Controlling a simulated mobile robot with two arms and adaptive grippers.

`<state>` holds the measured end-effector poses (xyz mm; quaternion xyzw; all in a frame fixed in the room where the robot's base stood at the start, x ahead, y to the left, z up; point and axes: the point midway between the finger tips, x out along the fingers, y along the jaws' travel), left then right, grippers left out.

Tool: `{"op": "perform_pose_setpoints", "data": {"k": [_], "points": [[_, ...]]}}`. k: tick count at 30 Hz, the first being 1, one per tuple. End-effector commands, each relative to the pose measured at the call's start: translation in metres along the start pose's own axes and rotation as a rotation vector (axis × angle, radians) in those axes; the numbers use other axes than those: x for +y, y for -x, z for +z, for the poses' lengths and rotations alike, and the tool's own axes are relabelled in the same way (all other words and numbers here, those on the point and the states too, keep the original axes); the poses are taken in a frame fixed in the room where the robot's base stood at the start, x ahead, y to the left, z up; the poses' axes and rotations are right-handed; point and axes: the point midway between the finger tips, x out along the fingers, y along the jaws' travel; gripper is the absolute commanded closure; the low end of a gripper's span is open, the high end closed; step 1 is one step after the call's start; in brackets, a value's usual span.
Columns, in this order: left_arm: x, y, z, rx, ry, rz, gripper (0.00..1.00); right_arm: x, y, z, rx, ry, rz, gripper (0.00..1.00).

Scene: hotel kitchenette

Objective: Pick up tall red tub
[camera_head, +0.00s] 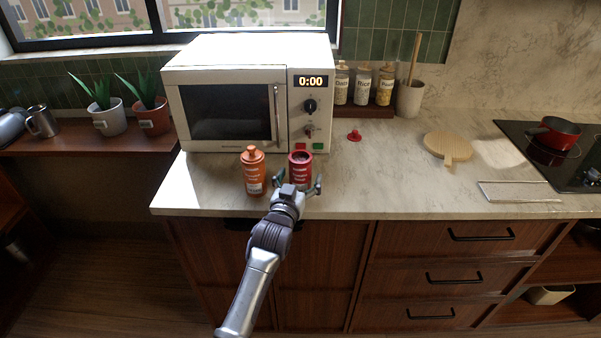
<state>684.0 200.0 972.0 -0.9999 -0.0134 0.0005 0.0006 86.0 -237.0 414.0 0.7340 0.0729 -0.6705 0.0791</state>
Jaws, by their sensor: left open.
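The tall red tub (300,164) stands upright on the counter in front of the microwave's right side. Its top looks open and dark inside, with no lid on it. My left gripper (299,181) is open at the front of the tub, with one finger towards each side of its lower part. The gripper hides the tub's base, and I cannot tell whether the fingers touch it. My right gripper is not in view.
An orange lidded tub (253,172) stands close on the left. The microwave (230,100) is just behind. A small red lid (354,135) lies to the right, before a round wooden board (447,146). The counter (400,185) right of the gripper is clear.

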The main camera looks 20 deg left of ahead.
Motion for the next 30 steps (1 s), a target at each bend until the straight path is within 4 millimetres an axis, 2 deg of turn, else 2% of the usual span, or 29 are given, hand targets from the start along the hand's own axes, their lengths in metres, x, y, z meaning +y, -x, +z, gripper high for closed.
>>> {"op": "perform_pose_setpoints", "data": {"k": [8,21,22,30], "points": [[0.0002,-0.0027,0.0004,0.000,0.001,0.000,0.12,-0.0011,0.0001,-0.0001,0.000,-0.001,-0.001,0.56],[0.0003,-0.0024,0.0005,0.000,0.001,0.000,0.86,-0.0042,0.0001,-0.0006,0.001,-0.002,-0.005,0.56],[0.0004,-0.0026,-0.0010,0.003,0.001,0.001,0.89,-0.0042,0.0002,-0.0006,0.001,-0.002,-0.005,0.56],[0.0002,-0.0029,-0.0027,0.003,0.001,0.001,0.89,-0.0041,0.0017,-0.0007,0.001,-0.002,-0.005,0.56]]}}
